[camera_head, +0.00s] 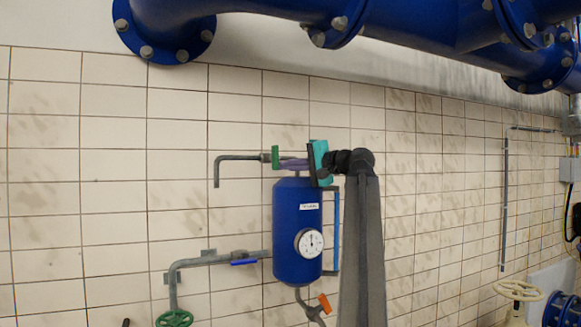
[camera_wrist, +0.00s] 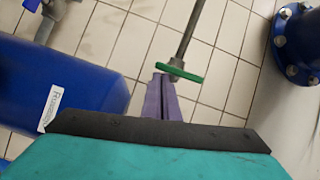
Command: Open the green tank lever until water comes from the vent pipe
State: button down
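The blue tank (camera_head: 297,235) hangs on the tiled wall, with a round white gauge (camera_head: 309,242) on its front. The green lever (camera_head: 275,157) is above its top left, on a grey vent pipe (camera_head: 238,157) that runs left and bends down. No water shows at the pipe's mouth. My gripper (camera_head: 283,164) has a teal body and purple fingers, and reaches in from the right over the tank top. In the wrist view the purple fingers (camera_wrist: 160,78) look shut, their tips at the green lever (camera_wrist: 180,71). I cannot tell whether they touch it.
Below are a blue-handled valve (camera_head: 243,262), a green wheel (camera_head: 174,318) and an orange handle (camera_head: 325,303). Large blue pipes (camera_head: 420,25) run overhead. The tiled wall (camera_head: 100,170) on the left is clear.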

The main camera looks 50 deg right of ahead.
jog(key=shift+d, duration=0.1)
jog(key=s+d+b, duration=0.4)
jog(key=s, duration=0.7)
dwell(0.4)
jog(key=shift+w+d+r, duration=0.1)
jog(key=shift+r, duration=0.1)
